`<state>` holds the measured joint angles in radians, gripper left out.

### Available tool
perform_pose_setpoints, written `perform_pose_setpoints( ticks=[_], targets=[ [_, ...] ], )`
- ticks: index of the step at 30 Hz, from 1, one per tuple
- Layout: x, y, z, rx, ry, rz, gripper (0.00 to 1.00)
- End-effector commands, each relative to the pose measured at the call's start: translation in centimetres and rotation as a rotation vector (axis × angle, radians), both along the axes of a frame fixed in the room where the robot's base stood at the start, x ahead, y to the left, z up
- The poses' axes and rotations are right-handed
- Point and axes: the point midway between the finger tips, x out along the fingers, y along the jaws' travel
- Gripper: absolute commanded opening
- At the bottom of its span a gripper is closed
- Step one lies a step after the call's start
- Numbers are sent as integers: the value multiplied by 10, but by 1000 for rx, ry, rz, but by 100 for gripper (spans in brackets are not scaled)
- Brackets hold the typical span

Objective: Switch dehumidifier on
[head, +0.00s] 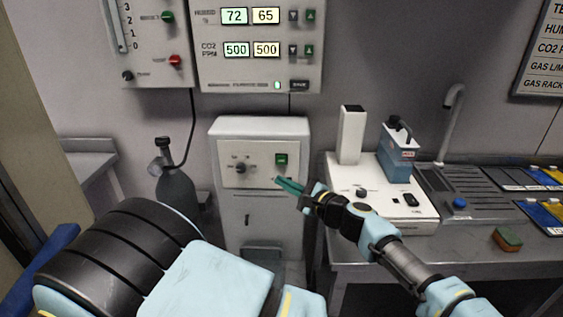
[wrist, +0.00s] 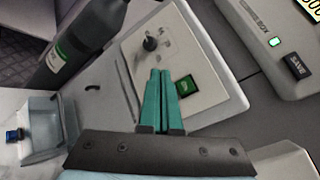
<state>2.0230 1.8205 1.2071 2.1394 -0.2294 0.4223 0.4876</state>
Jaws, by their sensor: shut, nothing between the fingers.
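The dehumidifier appears to be the white floor cabinet (head: 262,207) below the wall display. Its top panel (head: 262,178) has a black knob (head: 240,168) on the left and a green rocker switch (head: 281,159) on the right. The wrist view also shows the knob (wrist: 150,43) and the green switch (wrist: 185,86). My gripper (head: 279,181) has green fingers, shut and empty, in front of the panel just below the switch. In the wrist view the fingertips (wrist: 160,72) lie between knob and switch. I cannot tell whether they touch the panel.
A dark gas cylinder (head: 176,190) stands left of the cabinet. A bench (head: 345,254) on the right carries a white device (head: 385,205) and a blue-grey unit (head: 398,157). The wall controller (head: 260,85) with humidity and CO2 readouts hangs above the cabinet.

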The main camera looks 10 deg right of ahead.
Motion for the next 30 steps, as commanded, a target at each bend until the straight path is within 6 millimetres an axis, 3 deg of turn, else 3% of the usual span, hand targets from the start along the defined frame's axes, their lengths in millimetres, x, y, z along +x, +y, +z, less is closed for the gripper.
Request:
perform_pose_setpoints(
  ticks=[9,15,30],
  targets=[
    [44,-8,-1,-1,0,-1,0],
    [61,-12,-1,-2,1,0,0],
    [67,-13,0,0,0,0,0]
  ],
)
